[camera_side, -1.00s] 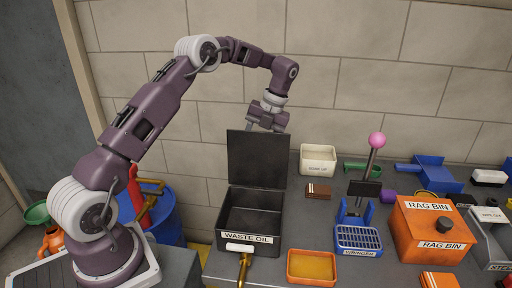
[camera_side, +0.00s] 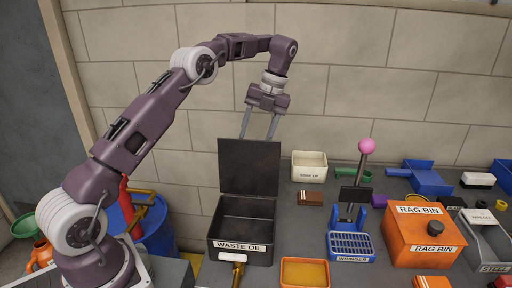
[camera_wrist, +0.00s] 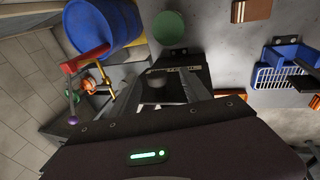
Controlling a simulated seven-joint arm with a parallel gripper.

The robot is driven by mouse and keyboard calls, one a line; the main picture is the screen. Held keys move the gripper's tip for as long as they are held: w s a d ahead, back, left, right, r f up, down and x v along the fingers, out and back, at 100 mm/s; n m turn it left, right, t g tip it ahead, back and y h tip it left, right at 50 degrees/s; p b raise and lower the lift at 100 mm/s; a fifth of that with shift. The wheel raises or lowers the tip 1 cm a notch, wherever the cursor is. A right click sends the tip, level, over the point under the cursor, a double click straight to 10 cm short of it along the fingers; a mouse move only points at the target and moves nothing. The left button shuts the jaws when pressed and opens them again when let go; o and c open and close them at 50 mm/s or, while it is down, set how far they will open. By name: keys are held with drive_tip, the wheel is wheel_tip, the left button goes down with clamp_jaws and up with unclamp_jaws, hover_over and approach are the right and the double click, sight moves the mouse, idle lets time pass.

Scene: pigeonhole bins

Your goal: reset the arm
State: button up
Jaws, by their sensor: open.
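My gripper (camera_side: 257,137) is open and empty in the side view. Its two fingers point down, apart, just above the top edge of the raised black lid (camera_side: 248,168) of the waste oil bin. Whether the fingertips are over or behind the lid I cannot tell. The black waste oil bin (camera_side: 226,252) stands open at the bench front. In the wrist view, my gripper's fingers (camera_wrist: 165,85) are spread with nothing between them that I can see held.
A cream box (camera_side: 309,166), a blue wringer (camera_side: 350,246) with a pink-knobbed lever (camera_side: 366,146), an orange tray (camera_side: 305,262) and an orange rag bin (camera_side: 423,246) stand right of the waste oil bin. A blue barrel (camera_side: 158,232) is at left. The block wall is behind.

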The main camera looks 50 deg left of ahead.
drive_tip(key=d+r+n, duration=0.1)
drive_tip(key=r, duration=0.1)
drive_tip(key=d+r+n+t, duration=0.1)
drive_tip(key=d+r+n, duration=0.1)
drive_tip(key=s+d+r+n+t, duration=0.1)
drive_tip(key=r, duration=0.1)
drive_tip(key=shift+d+r, duration=0.2)
drive_tip(key=shift+r, duration=0.2)
drive_tip(key=s+d+r+n+t, duration=0.2)
drive_tip(key=s+d+r+n, duration=0.45)
drive_tip(key=s, duration=0.25)
drive_tip(key=s+d+f+n+t, duration=0.2)
drive_tip(key=s+n, duration=0.6)
drive_tip(key=s, duration=0.2)
drive_tip(key=s+d+f+n+t+h, duration=0.1)
drive_tip(key=s+d+f+n+t, duration=0.1)
drive_tip(key=s+n, duration=0.6)
drive_tip(key=s+d, duration=0.1)
drive_tip(key=s, duration=0.2)
drive_tip(key=shift+s+d+f+t, duration=0.25)
drive_tip(key=shift+f+t, duration=0.05)
drive_tip(key=shift+f, duration=0.1)
